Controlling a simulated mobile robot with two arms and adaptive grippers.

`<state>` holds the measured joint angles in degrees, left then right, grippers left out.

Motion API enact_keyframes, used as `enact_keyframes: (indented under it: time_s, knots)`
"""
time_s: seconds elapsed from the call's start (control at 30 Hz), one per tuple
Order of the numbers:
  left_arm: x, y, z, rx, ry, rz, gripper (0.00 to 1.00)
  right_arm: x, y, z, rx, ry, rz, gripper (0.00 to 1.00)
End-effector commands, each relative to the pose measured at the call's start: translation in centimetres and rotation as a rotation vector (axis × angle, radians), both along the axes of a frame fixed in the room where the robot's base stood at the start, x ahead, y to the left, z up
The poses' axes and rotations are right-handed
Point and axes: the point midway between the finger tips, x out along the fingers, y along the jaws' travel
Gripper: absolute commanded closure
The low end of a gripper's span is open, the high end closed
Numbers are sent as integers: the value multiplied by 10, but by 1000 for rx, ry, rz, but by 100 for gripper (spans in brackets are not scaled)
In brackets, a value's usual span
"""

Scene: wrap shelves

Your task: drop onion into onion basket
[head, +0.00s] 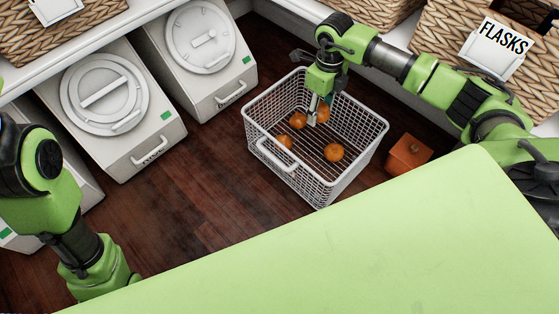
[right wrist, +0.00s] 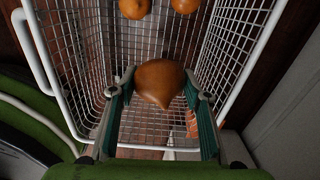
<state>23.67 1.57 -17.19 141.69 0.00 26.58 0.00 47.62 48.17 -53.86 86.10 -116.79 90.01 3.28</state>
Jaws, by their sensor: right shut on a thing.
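The white wire onion basket (head: 268,158) stands on the floor in the head view, with several orange-brown onions showing in or over it, such as one onion (head: 334,152) near its right side. My right gripper (head: 318,112) reaches down over the basket's far part. In the right wrist view it is shut on an onion (right wrist: 160,82), held between its two fingers. The basket's mesh and rim (right wrist: 40,50) show around and below this onion. Two other onions (right wrist: 134,8) lie at the top edge of that view. My left arm shows at the left, but its gripper is not visible.
An orange-brown box (head: 408,153) stands right of the basket. White bins with round lids (head: 112,93) stand at the left. Woven baskets (head: 455,30), one labelled FLASKS, sit on the shelf above. Dark wooden floor (head: 190,185) is clear left of the basket.

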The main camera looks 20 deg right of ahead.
Motion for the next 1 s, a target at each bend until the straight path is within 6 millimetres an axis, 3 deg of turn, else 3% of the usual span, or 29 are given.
enact_keyframes:
  time_s: [0.23, 0.27, 0.3, 0.73, 1.0]
  knots:
    - [-1, 0, 1, 0, -2, 0, 60, 0, 0, 0, 0, -1, 0, 80]
    - [-1, 0, 1, 0, -2, 0, 60, 0, 0, 0, 0, -1, 0, 48]
    - [-1, 0, 1, 0, -2, 0, 60, 0, 0, 0, 0, -1, 0, 38]
    - [1, 0, 0, -1, 1, 0, 60, 0, 0, 5, 0, 0, 0, 36]
    - [0, 0, 0, 0, 0, 0, 60, 2, 0, 55, 1, -6, 1, 36]
